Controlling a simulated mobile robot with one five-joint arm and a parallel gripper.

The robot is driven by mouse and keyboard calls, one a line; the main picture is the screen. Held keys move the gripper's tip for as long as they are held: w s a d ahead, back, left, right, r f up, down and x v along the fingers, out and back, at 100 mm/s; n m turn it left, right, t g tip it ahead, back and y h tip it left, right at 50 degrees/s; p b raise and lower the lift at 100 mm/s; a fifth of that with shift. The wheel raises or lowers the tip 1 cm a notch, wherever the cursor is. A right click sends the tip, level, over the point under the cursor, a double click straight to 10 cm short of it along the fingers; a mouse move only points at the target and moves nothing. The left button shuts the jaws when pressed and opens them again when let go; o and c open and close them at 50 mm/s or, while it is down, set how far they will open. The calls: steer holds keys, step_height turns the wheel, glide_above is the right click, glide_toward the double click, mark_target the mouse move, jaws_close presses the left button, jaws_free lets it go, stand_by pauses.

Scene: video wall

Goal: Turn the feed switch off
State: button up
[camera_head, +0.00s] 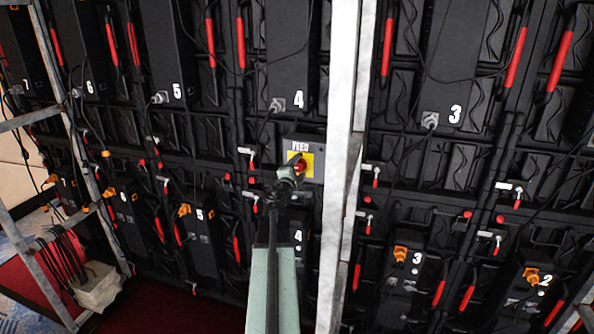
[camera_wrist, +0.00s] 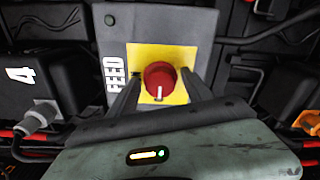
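The feed switch is a round red knob (camera_wrist: 160,79) on a yellow plate (camera_wrist: 188,57), set in a grey box (camera_wrist: 200,22) marked FEED. A white line on the knob points toward the bottom of the wrist view. In the head view the box (camera_head: 312,142) is at the centre, with the red knob (camera_head: 300,164) partly behind my gripper (camera_head: 292,172). In the wrist view my gripper (camera_wrist: 160,75) has one dark finger on each side of the knob, with narrow gaps beside it. It is open; contact with the knob is not clear.
A pale upright post (camera_head: 341,110) stands just right of the box. Black numbered units, cables and red handles fill the wall around it. A metal frame (camera_head: 62,110) stands at the left, with a bundle of cables (camera_head: 75,262) low beside it.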

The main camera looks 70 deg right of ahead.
steer(key=shift+a, duration=0.2)
steer(key=a, duration=0.7)
steer(key=shift+s+a, duration=0.2)
steer(key=shift+a, duration=0.05)
